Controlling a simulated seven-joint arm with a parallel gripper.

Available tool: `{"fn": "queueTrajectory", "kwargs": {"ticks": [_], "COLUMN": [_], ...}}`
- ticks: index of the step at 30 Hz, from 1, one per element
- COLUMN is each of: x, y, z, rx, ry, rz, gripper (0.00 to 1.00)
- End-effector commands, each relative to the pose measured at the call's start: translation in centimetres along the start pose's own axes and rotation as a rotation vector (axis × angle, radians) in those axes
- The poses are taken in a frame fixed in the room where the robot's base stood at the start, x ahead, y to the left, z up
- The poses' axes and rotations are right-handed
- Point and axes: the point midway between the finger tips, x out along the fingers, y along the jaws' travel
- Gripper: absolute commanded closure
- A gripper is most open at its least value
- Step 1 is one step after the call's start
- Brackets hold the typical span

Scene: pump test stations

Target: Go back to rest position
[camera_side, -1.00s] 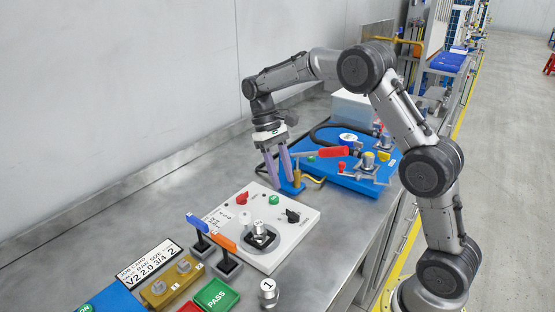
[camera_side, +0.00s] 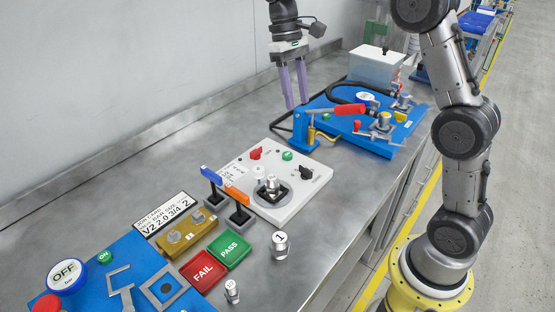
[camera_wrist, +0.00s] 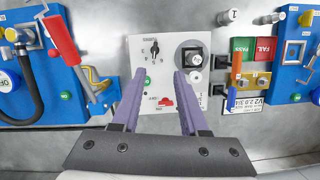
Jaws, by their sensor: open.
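My gripper (camera_side: 294,84) is open and empty, with two purple fingers pointing down. In the side view it hangs in the air above the bench, near the left edge of the blue board with the red-handled lever (camera_side: 350,109). In the wrist view the fingers (camera_wrist: 156,92) stand apart over the white test panel (camera_wrist: 140,61). The panel (camera_side: 317,186) lies flat on the bench, with a red knob, a green button, a black knob and a small metal cylinder (camera_side: 270,182) in a dark square socket. Nothing is between the fingertips.
The blue and orange levers (camera_side: 236,194), the PASS pad (camera_side: 230,249) and FAIL pad (camera_side: 203,270) are at the front. A loose cylinder marked 1 (camera_side: 279,246) stands beside them. Bare bench (camera_side: 190,160) runs along the wall.

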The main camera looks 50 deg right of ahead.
Motion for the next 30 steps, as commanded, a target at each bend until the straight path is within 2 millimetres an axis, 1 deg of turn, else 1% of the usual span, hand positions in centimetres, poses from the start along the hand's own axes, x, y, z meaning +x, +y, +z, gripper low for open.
{"fn": "queueTrajectory", "kwargs": {"ticks": [1, 3, 5, 6, 8, 9, 13, 15, 17, 18, 20, 21, 25, 27, 30], "x": [-1.5, -2.7, -3.3, -3.6, -3.8, -3.8, -3.1, -2.2, -1.1, -0.3, 1.1, 2.2, 5.6, 7.2, 8.8], "y": [-0.4, -0.8, -1.1, -1.3, -1.5, -1.6, -1.9, -1.9, -1.9, -1.9, -1.9, -1.8, -1.7, -1.6, -1.6], "z": [2.2, 4.8, 6.9, 8.3, 10.4, 11.8, 15.9, 17.9, 19.5, 20.5, 21.8, 22.6, 23.9, 24.0, 23.6], "rx": [-0.011, -0.024, -0.034, -0.041, -0.053, -0.060, -0.083, -0.095, -0.105, -0.112, -0.122, -0.128, -0.141, -0.144, -0.144], "ry": [0.044, 0.095, 0.140, 0.172, 0.220, 0.252, 0.360, 0.419, 0.471, 0.506, 0.558, 0.591, 0.676, 0.701, 0.712], "rz": [0.002, 0.004, 0.006, 0.006, 0.006, 0.006, 0.005, 0.003, 0.000, -0.001, -0.004, -0.006, -0.012, -0.013, -0.013], "gripper": [0.56, 0.56, 0.56, 0.56, 0.56, 0.56, 0.56, 0.56, 0.56, 0.56, 0.56, 0.56, 0.56, 0.56, 0.56]}}
